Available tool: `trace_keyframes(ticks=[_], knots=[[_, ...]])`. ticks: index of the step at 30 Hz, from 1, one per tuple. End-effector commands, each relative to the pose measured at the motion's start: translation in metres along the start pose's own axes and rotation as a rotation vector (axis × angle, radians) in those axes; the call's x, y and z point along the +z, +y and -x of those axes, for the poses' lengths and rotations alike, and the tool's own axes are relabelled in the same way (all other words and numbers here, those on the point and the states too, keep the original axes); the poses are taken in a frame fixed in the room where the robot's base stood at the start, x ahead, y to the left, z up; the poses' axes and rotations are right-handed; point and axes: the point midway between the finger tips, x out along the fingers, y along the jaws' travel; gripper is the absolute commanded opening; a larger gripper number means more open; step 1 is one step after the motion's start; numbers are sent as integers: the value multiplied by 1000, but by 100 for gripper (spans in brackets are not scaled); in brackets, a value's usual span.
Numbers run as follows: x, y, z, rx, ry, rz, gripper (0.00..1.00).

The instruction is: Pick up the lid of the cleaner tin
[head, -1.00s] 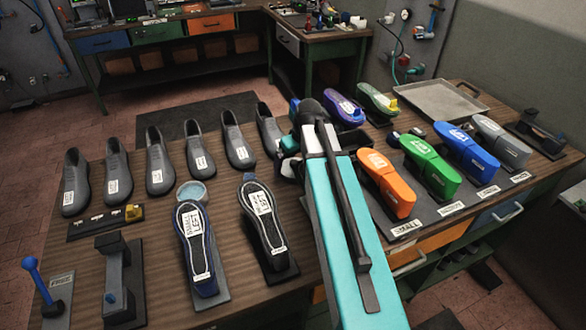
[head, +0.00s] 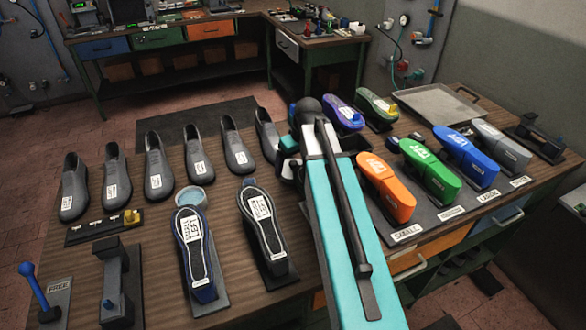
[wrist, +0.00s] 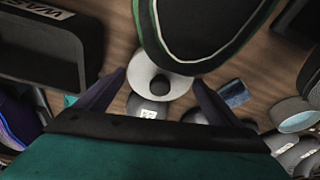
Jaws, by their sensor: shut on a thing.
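My gripper (wrist: 159,78) shows in the wrist view, one dark finger on each side of a pale round disc (wrist: 142,70) with a dark knob in its middle. I take this disc to be the lid, and the jaws are shut on it. A dark rounded thing with a green rim covers part of its top edge. A round pale-blue tin (head: 195,198) stands by the upturned shoe marked left; a similar round tin (wrist: 296,115) is at the right of the wrist view. In the head view my own arm hides the fingers and the lid.
Grey shoes (head: 117,180) stand in a row at the left. Orange (head: 385,185), green (head: 430,170) and blue (head: 466,160) lasts stand at the right, near an empty metal tray (head: 437,106). Two upturned shoes stand at the front. Bare wood shows between the rows.

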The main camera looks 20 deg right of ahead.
Motion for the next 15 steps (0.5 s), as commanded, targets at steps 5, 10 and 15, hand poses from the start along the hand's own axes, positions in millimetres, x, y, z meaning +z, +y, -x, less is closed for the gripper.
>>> trace_keyframes(ticks=[5, 10, 15], knots=[[-6, 1, 19, 1, 3, 0, 75], [-12, 1, 42, 2, 3, 1, 75], [-20, 1, 66, 2, 3, 0, 75]])
